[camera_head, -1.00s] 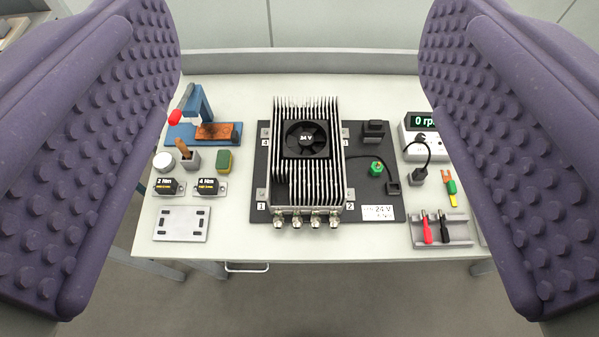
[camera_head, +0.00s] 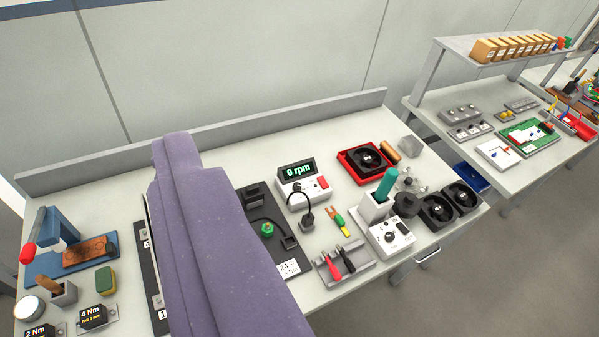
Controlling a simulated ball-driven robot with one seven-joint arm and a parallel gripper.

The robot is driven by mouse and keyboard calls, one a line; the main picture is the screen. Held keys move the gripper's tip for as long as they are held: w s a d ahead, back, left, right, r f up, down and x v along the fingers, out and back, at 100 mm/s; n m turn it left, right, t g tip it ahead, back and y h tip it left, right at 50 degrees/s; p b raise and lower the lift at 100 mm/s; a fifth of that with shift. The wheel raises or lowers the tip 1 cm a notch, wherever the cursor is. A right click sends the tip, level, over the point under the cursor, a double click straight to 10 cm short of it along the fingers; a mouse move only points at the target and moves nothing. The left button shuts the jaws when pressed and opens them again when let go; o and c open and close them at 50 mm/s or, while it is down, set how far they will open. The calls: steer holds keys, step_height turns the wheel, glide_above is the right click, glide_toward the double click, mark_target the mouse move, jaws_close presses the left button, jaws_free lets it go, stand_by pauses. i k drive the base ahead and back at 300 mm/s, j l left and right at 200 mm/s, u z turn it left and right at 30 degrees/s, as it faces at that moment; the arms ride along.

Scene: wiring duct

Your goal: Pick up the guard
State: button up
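I cannot pick out the guard with certainty. A black fan lies in a red tray (camera_head: 345,165) at the back right of the bench, and two more black fans (camera_head: 437,211) stand at the front right corner. Small grey metal parts (camera_head: 411,180) lie between them, too small to identify. One purple, smooth-sided part of my gripper (camera_head: 205,235) crosses the left centre and hides nearly all of the heat sink on its dark base plate (camera_head: 262,270). I see no second finger apart from it and nothing held; its opening does not show.
A meter reading 0 rpm (camera_head: 301,184), a grey lead holder (camera_head: 345,268) and a white dial box (camera_head: 388,237) stand right of the purple part. A blue clamp stand (camera_head: 54,236) is at left. A second bench (camera_head: 450,150) stands at far right beyond a gap.

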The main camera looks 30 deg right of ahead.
mark_target(408, 181)
steer(key=z, duration=1.55)
steer(key=i+l, duration=0.2)
steer(key=i, duration=0.25)
steer(key=i+l, duration=0.2)
steer(key=i, duration=0.25)
steer(key=i+l, duration=0.2)
steer(key=i, duration=0.25)
steer(key=i+l+z, duration=0.1)
steer(key=i, duration=0.35)
steer(key=i+l, duration=0.25)
steer(key=i, duration=0.25)
